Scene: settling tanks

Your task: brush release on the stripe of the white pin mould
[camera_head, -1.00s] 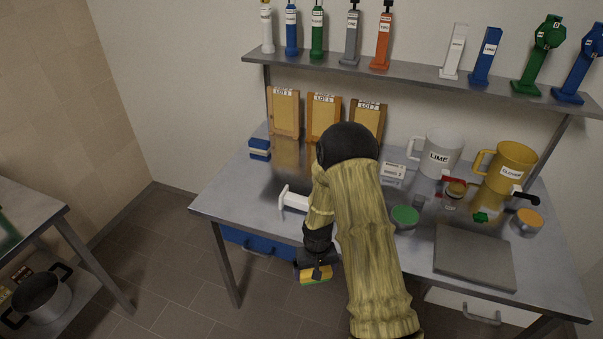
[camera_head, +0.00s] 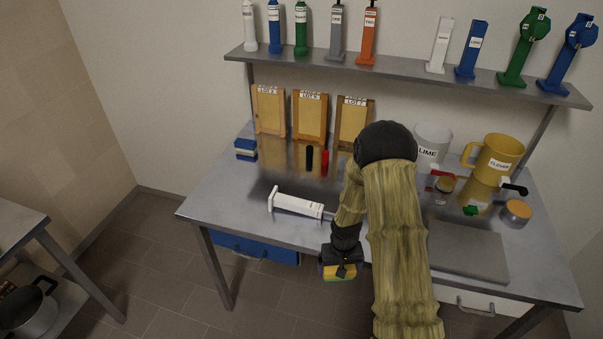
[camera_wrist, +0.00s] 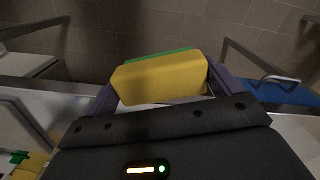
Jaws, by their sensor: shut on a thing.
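A white pin mould (camera_head: 297,204) lies on its side near the table's front edge, its flanged end to the left and a dark-lettered label near its right end. I cannot make out a stripe on it. My gripper (camera_head: 340,270) is in front of the table edge, right of the mould and apart from it. It is shut on a yellow and green sponge-like block (camera_head: 340,272). In the wrist view the block (camera_wrist: 160,78) sits between my purple fingers, its yellow face towards the camera. No brush can be made out.
Wooden lot boards (camera_head: 310,115) stand at the table's back, with a black and a red upright piece (camera_head: 325,163) before them. Mugs (camera_head: 493,158), a tin (camera_head: 516,213) and a grey slab (camera_head: 470,250) are at right. Upright moulds (camera_head: 366,36) line the shelf (camera_head: 400,70).

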